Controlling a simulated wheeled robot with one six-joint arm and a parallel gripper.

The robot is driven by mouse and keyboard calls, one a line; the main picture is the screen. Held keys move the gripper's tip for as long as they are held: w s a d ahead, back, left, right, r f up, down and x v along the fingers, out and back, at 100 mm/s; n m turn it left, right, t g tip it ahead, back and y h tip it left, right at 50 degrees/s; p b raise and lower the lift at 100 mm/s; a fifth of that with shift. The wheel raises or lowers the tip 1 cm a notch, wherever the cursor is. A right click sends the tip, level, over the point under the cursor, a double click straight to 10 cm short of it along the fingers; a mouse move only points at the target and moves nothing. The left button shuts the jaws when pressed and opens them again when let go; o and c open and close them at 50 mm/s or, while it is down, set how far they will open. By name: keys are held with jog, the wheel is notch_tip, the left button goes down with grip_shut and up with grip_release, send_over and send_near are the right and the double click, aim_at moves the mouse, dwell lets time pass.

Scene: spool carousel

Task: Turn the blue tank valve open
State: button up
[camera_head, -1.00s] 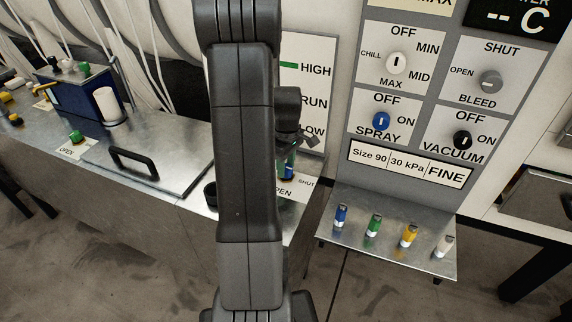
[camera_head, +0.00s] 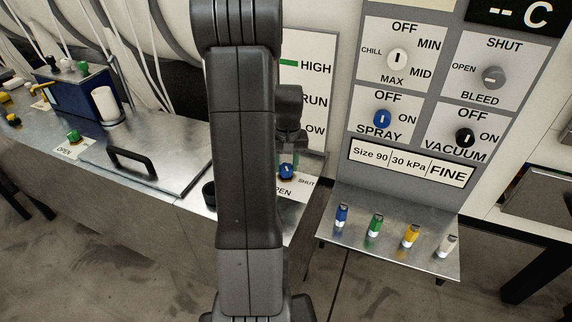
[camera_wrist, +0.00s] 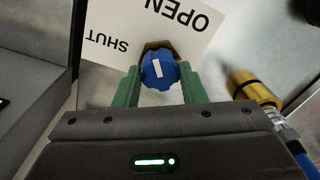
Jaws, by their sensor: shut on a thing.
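The blue tank valve (camera_wrist: 158,71) is a blue knob with a white mark, on a brass fitting by a white plate (camera_wrist: 150,25) with OPEN and SHUT. The plate reads upside down in the wrist view. The mark points up and slightly left, between the two words. The green fingers of my gripper (camera_wrist: 160,82) are on both sides of the knob, shut on it. In the head view the valve (camera_head: 286,171) shows below my gripper (camera_head: 288,153), partly hidden behind my arm.
A brass fitting with a blue hose (camera_wrist: 255,90) is close to the right of my gripper. A control panel (camera_head: 437,100) with several knobs stands at right, above a shelf (camera_head: 385,250) with several coloured bottles. A green valve (camera_head: 73,136) and a handled lid (camera_head: 160,160) are at left.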

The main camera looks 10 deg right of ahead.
aim_at(288, 167)
jog(key=m, duration=0.3)
jog(key=shift+m, duration=2.2)
jog(key=shift+b, duration=0.3)
jog(key=o, duration=1)
jog(key=shift+r, duration=0.15)
notch_tip(288, 167, up, 14)
jog(key=shift+s+d+f, duration=0.15)
jog(key=shift+s+f, duration=0.05)
jog(key=shift+f, duration=0.1)
